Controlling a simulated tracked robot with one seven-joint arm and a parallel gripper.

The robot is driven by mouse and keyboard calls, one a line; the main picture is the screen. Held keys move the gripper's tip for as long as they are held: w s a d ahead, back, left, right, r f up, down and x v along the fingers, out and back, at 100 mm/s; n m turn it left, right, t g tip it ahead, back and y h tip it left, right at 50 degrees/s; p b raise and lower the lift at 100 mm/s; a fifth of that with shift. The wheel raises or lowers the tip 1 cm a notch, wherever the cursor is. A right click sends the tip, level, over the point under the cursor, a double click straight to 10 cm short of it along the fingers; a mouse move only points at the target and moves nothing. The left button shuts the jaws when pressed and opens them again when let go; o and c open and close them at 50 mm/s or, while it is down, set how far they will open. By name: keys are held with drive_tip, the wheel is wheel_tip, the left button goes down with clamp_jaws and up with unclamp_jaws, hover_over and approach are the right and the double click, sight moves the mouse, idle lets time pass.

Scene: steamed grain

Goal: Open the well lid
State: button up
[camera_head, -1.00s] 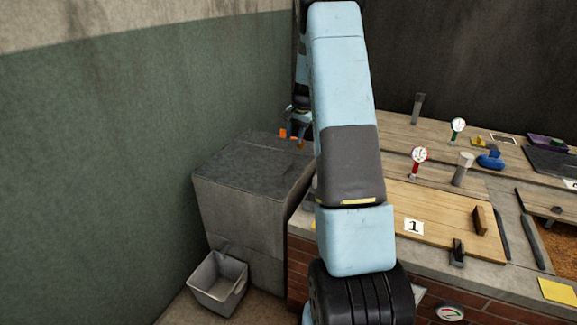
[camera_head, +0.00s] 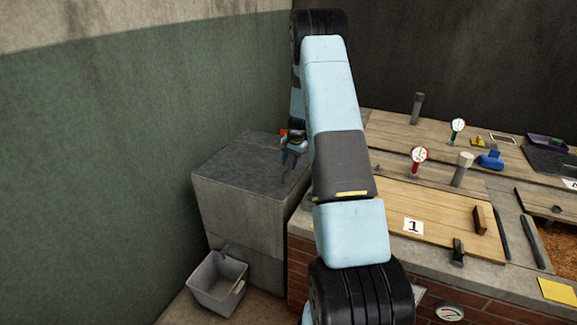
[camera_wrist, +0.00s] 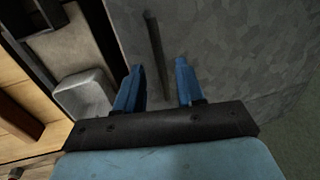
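The well lid appears to be the flat grey top (camera_head: 238,165) of the grey box against the green wall, and it lies level and closed. My gripper (camera_head: 290,168) hangs over the right part of this top, pointing down, partly behind my arm. In the wrist view, my gripper (camera_wrist: 158,68) is open with its two blue fingers apart and nothing between them. A dark narrow bar (camera_wrist: 155,45), which looks like a handle, lies on the grey mottled surface (camera_wrist: 225,45) just beyond the fingertips, roughly in line with the gap. I cannot tell the distance to it.
A wooden-topped brick counter (camera_head: 440,215) with gauges and knobs stands right of the box. A grey bin (camera_head: 217,283) is on the floor in front. The wrist view shows a small grey basin (camera_wrist: 85,95) beside wooden boards (camera_wrist: 15,100).

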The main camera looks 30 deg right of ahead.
drive_tip(key=shift+w+a+f, duration=0.1)
drive_tip(key=shift+a+f, duration=0.05)
drive_tip(key=shift+f, duration=0.65)
clamp_jaws()
